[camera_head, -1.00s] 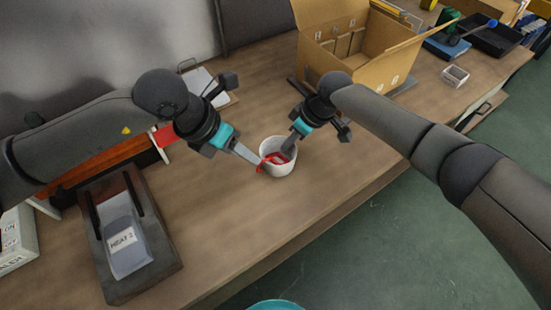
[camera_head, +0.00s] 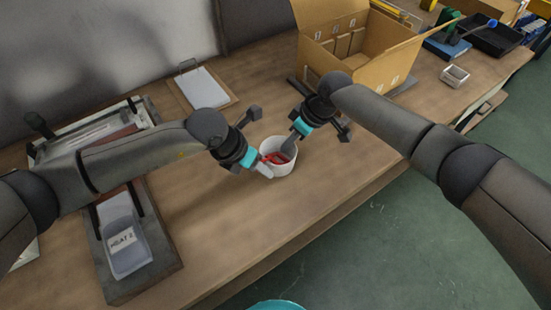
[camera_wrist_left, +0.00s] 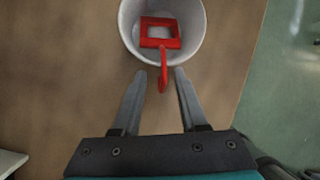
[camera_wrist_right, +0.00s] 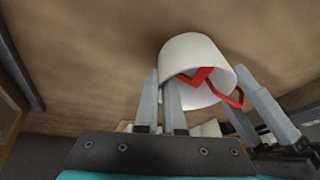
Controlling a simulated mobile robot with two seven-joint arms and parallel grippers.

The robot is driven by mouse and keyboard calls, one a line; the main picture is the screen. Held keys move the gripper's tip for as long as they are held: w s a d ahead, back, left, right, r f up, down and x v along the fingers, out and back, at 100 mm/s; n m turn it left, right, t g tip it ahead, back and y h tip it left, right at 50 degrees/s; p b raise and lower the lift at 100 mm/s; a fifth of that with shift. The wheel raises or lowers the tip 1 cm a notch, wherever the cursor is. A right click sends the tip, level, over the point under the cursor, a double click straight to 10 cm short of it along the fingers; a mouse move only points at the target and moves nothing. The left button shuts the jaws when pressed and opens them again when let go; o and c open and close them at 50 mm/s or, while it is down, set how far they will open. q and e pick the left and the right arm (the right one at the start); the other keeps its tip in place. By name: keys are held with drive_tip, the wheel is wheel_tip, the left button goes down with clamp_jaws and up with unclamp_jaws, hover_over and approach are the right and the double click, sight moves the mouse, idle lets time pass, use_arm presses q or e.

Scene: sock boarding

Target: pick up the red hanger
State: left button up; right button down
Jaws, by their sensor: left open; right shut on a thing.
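The red hanger (camera_head: 279,157) sits in the white cup (camera_head: 284,171) on the table. In the left wrist view its square frame (camera_wrist_left: 160,42) lies inside the cup and its hook (camera_wrist_left: 163,74) hangs out over the rim. My left gripper (camera_head: 267,170) is open at the cup's near left side, its two fingers on either side of the hook without gripping it. My right gripper (camera_head: 291,144) is shut on the cup's wall at the rim, as the right wrist view (camera_wrist_right: 163,78) suggests; the exact contact is partly hidden.
An open cardboard box (camera_head: 345,50) stands behind the cup. A clipboard (camera_head: 203,87) lies at the back left, and a dark tray with a labelled grey block (camera_head: 124,245) lies at the left. The table's front edge runs close in front of the cup.

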use_arm(q)
drive_tip(key=shift+w+d+f, duration=0.15)
drive_tip(key=shift+d+f, duration=0.05)
drive_tip(key=shift+f, duration=0.5)
clamp_jaws()
